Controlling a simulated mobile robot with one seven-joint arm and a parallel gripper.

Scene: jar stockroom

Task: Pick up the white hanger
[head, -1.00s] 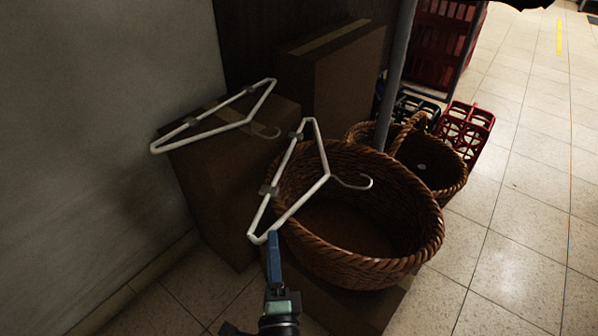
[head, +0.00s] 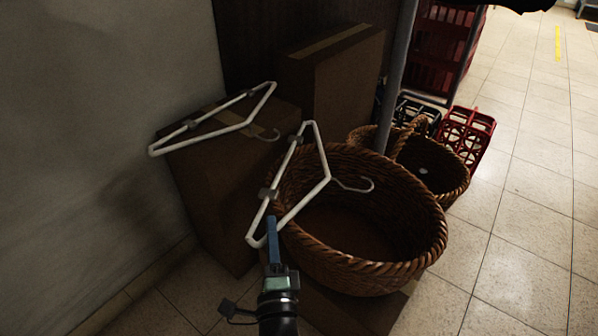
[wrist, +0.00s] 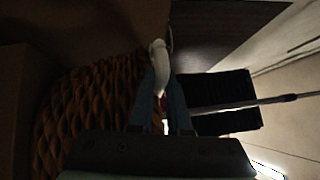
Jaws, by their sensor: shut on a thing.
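Two white hangers with grey clips are in the head view. One hanger (head: 327,164) slants across the rim of the large wicker basket (head: 365,272), its hook over the basket's opening. My gripper (head: 271,222) is at this hanger's lower left end, its blue fingers shut on the white bar. In the wrist view, the white hanger end (wrist: 158,60) shows between the blue fingers of my gripper (wrist: 163,85). The other white hanger (head: 228,129) lies on top of a cardboard box to the left, apart from my gripper.
The cardboard box (head: 205,190) stands by the wall, with a taller box (head: 335,75) behind. A smaller basket (head: 440,170), a red crate (head: 467,130) and a grey pole (head: 396,70) stand behind the large basket. Open tiled floor (head: 530,220) lies to the right.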

